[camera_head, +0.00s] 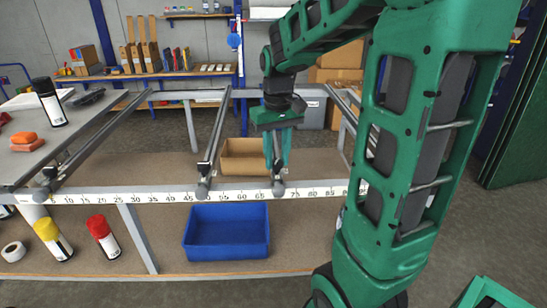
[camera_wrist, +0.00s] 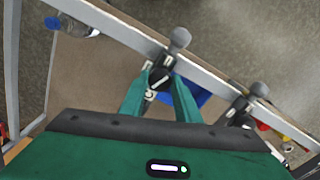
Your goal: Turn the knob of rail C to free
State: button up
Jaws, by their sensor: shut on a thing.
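My gripper (camera_head: 278,172) reaches down over the front end of a rail that meets the scale beam near the 70 mark; I take it as rail C (camera_head: 279,189). In the wrist view my gripper (camera_wrist: 159,88) has its green fingers shut on a small black knob (camera_wrist: 158,84) with pale markings I cannot read. Rail C's end (camera_wrist: 170,50) has a grey ball on it, just past the fingertips. The fingers mostly hide the knob in the head view, and its setting is unclear.
A neighbouring rail (camera_head: 206,180) with a similar end stands close to the left. The white scale beam (camera_head: 150,194) crosses in front. Below are a blue bin (camera_head: 227,250) and spray cans (camera_head: 103,236). A cardboard box (camera_head: 243,158) sits behind.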

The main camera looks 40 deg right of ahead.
aim_at(277, 161)
jog(key=shift+w+d+r+n, duration=0.1)
jog(key=shift+n, duration=1.05)
jog(key=shift+w+d+r+n, duration=0.1)
jog(key=shift+n, duration=1.05)
jog(key=o, duration=1)
jog(key=shift+f, duration=0.1)
jog(key=shift+o, duration=0.2)
jog(key=shift+s+a, duration=0.1)
notch_tip(277, 161, up, 11)
jog(key=shift+f, duration=0.15)
